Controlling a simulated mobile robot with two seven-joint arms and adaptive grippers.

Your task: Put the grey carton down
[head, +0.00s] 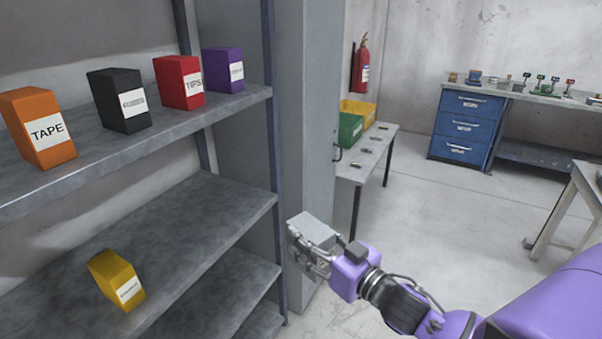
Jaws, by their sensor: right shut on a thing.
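The grey carton (315,228) is held in my right gripper (311,249), just right of the shelf unit's front edge. My right gripper is shut on it, and its fingers hide part of the carton's near side. The carton is up off the floor, beside the grey upright panel. My right arm comes in from the lower right. My left gripper is not in view.
On the upper shelf (180,122) stand orange (62,153), black (121,118), red (171,95) and purple (218,76) cartons. The shelf below (200,222) holds a yellow carton (112,272); its right part is clear. A side table (379,150) with bins stands behind.

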